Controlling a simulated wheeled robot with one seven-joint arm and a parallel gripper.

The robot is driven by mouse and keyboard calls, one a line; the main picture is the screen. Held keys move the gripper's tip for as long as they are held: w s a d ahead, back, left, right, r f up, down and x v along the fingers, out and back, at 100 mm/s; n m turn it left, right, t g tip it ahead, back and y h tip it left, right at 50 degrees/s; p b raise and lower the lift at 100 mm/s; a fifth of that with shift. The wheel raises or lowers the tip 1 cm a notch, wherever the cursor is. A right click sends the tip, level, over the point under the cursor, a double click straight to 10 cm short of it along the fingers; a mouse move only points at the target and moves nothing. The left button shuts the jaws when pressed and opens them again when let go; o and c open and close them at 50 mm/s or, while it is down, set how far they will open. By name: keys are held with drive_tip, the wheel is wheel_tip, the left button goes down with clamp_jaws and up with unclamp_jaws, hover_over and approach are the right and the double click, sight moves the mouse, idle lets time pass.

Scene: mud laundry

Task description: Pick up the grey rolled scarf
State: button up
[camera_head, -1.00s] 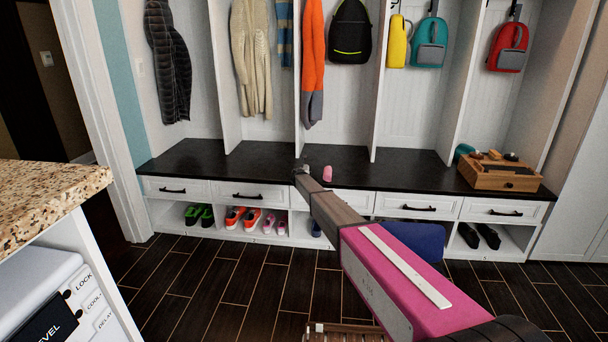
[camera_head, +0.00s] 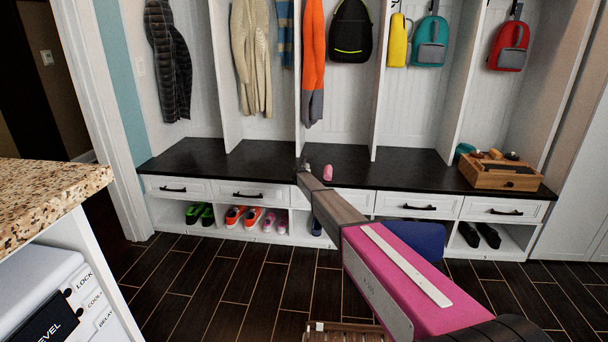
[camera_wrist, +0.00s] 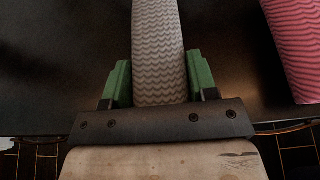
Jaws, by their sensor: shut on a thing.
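The grey rolled scarf (camera_wrist: 158,50) has a zigzag pattern and shows in the wrist view, between the two green fingers of my gripper (camera_wrist: 160,82). The fingers are shut on it, one at each side. The scarf runs away from the gripper and its far end is cut off by the picture's top edge. In the head view my gripper (camera_head: 303,166) is small, over the front part of the black bench top (camera_head: 250,160). The grey scarf is hidden or too small to tell there.
A pink roll (camera_wrist: 295,45) with wavy lines lies just right of the gripper; it also shows in the head view (camera_head: 328,172). A wooden box (camera_head: 500,177) with items on it stands at the bench's right. Coats and bags hang above. Shoes fill cubbies below. The bench's left part is clear.

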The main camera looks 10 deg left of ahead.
wheel_tip(320, 180, up, 4)
drive_tip(key=shift+s+r, duration=0.1)
drive_tip(key=shift+r, duration=0.1)
drive_tip(key=s+a+r, duration=0.6)
drive_tip(key=s, duration=0.3)
drive_tip(key=s+d+r+m+g+h, duration=0.1)
drive_tip(key=s+d+r+m+h, duration=0.2)
drive_tip(key=s+d, duration=1)
drive_tip(key=s+d+r+m+g+h, duration=0.2)
drive_tip(key=s+d+r, duration=0.4)
drive_tip(key=s+d, duration=0.8)
drive_tip(key=s+d+r+m+g+h, duration=0.2)
drive_tip(key=s+d, duration=1.1)
drive_tip(key=s, duration=1.3)
wheel_tip(320, 180, up, 2)
drive_tip(key=m+h, duration=0.3)
drive_tip(key=shift+s+d+r, duration=0.15)
drive_tip(key=shift+s+d, duration=0.05)
drive_tip(key=shift+d, duration=0.1)
